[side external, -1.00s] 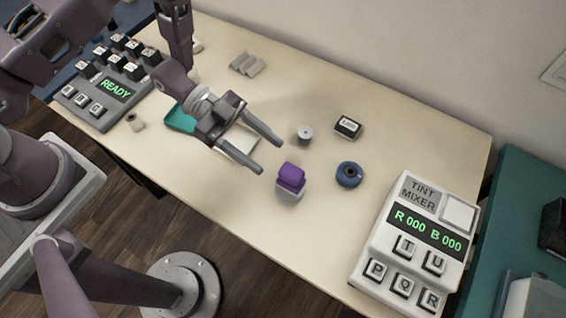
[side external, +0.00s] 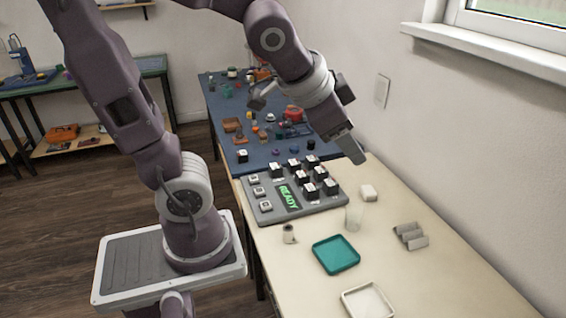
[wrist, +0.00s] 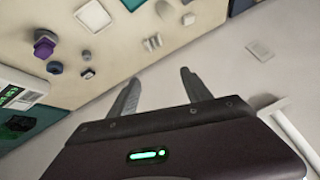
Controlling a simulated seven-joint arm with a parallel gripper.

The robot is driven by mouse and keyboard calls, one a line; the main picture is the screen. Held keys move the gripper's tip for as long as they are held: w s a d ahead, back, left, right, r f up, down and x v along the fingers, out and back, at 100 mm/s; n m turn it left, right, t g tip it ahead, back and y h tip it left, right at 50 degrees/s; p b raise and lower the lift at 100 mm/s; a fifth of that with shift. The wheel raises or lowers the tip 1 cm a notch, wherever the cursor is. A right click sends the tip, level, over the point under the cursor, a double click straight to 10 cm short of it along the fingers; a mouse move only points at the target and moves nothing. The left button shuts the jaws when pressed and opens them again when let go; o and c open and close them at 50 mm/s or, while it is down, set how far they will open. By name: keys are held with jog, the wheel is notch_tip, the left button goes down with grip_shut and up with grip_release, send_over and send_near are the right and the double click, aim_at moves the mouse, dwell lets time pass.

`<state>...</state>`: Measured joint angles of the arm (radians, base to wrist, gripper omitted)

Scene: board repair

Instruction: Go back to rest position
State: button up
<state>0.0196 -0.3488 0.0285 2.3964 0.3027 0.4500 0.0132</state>
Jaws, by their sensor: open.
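My gripper (side external: 305,131) is raised high above the keypad device in the side external view, with its fingers apart. In the wrist view my gripper (wrist: 160,77) is open with nothing between the fingers. Beyond the fingers there are pale wall and the table edge. No rest position is marked in either view.
The keypad device (side external: 288,198) reads READY. Near it are a teal tray (side external: 336,255), a white tray (side external: 368,301), a clear cup (side external: 354,217) and grey blocks (side external: 411,236). The wrist view shows a purple piece (wrist: 44,44) on a grey base.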

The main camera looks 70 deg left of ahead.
jog(key=s+d+n+g+h, duration=0.1)
jog(key=s+d+n, duration=0.1)
jog(key=s, duration=1.1)
jog(key=shift+d+n+g+h, duration=0.3)
jog(key=shift+d+g, duration=0.1)
jog(key=shift+d, duration=0.4)
